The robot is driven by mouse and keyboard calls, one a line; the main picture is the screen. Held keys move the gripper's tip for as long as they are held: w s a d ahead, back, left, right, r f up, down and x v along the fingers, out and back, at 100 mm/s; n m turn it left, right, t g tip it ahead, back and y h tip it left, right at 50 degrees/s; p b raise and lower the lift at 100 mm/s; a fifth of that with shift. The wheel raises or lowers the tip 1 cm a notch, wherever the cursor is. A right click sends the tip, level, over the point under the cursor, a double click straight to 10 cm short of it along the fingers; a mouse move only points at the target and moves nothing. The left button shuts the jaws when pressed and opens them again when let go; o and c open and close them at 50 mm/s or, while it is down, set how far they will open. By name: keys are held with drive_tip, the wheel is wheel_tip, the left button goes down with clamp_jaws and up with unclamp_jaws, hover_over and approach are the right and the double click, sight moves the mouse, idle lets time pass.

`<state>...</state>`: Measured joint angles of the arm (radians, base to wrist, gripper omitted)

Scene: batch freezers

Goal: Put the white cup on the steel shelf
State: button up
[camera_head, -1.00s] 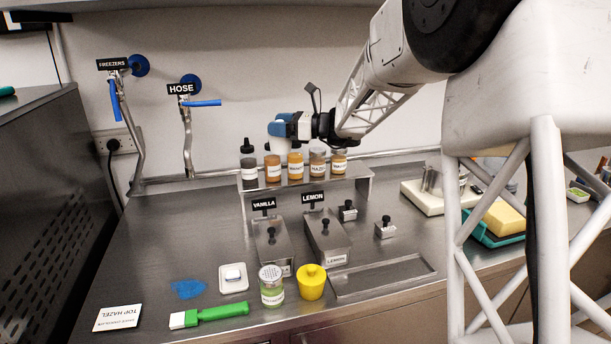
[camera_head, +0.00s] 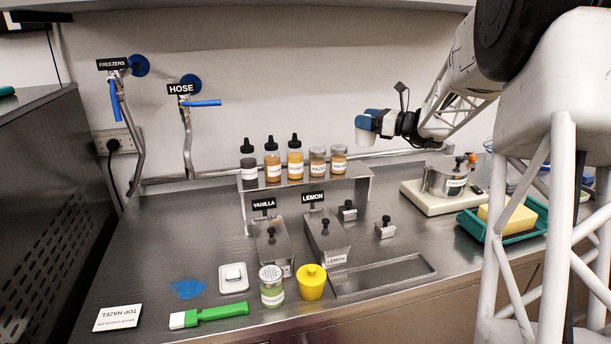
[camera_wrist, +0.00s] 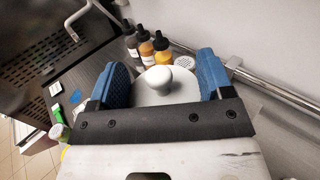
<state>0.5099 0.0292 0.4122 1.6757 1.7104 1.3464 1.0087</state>
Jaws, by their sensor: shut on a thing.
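My gripper (camera_head: 368,127) is shut on the white cup (camera_head: 365,139), holding it in the air above and behind the right end of the steel shelf in the picture. In the wrist view the blue fingers (camera_wrist: 161,80) sit on both sides of the cup, a pale round body (camera_wrist: 180,95) with a white knob-like top. The steel shelf (camera_head: 310,184) is a low riser on the counter. Several bottles and jars stand in a row along it, and a short bare stretch shows at its right end. Whether the cup is over the shelf's depth is hard to tell.
Dark-capped bottles (camera_head: 272,160) and jars (camera_head: 339,160) crowd the shelf. A steel pot (camera_head: 442,181) on a pale base stands to the right, near a green tray (camera_head: 470,222) with a yellow block. The wall and a pipe (camera_head: 400,153) lie behind.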

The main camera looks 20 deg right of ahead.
wheel_tip(320, 180, down, 11)
drive_tip(key=shift+d, duration=0.45)
drive_tip(key=w+d, duration=0.2)
drive_tip(key=w, duration=0.5)
drive_tip(key=w+d+f, duration=0.1)
drive_tip(key=w+d, duration=0.1)
drive_tip(key=w, duration=0.6)
drive_tip(key=shift+d+f, duration=0.3)
drive_tip(key=shift+d, duration=0.1)
drive_tip(key=shift+f, duration=1.7)
drive_tip(key=shift+f, duration=0.15)
drive_tip(key=o, duration=1.1)
